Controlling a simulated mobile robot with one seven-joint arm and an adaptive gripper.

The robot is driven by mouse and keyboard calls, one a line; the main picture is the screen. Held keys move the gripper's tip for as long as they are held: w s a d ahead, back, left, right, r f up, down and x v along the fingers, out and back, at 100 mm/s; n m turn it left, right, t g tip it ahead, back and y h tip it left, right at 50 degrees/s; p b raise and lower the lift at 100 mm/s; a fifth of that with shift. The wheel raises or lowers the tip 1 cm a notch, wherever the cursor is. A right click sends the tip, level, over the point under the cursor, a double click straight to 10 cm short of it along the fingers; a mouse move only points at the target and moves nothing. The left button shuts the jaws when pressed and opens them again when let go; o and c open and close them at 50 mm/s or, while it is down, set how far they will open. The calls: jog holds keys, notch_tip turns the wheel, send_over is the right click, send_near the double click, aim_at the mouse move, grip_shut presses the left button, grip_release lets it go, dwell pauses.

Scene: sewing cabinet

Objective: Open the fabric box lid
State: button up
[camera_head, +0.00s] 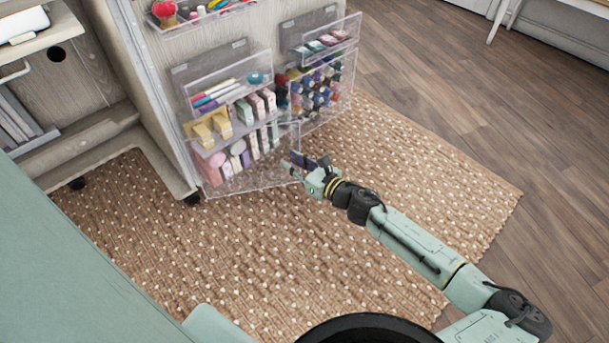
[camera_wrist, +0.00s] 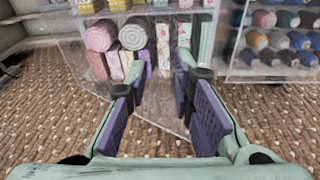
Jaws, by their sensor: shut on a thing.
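The fabric box (camera_head: 205,178) is the lowest clear bin on the left door panel and holds rolled and folded fabrics. Its clear lid (camera_head: 262,183) is see-through, so its exact angle is hard to tell. In the wrist view the box's fabrics (camera_wrist: 118,40) stand ahead, and the lid (camera_wrist: 160,112) reaches down between the fingers. My gripper (camera_head: 302,163) is at the right end of the box. In the wrist view my gripper (camera_wrist: 161,68) has its purple-padded fingers on either side of the clear lid, shut on it. The exact contact is hard to make out.
Thread spools (camera_head: 316,90) fill a clear rack to the right. A woven rug (camera_head: 400,170) covers the floor, with free room in front. The cabinet (camera_head: 150,100) stands left.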

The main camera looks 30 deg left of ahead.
jog(key=s+d+b, duration=0.2)
jog(key=s+d, duration=0.3)
jog(key=d, duration=0.5)
jog(key=shift+s+r, duration=0.3)
jog(key=shift+r, duration=0.15)
dwell(0.4)
jog(key=shift+f+b, duration=0.1)
jog(key=shift+b, duration=0.2)
jog(key=shift+c, duration=0.2)
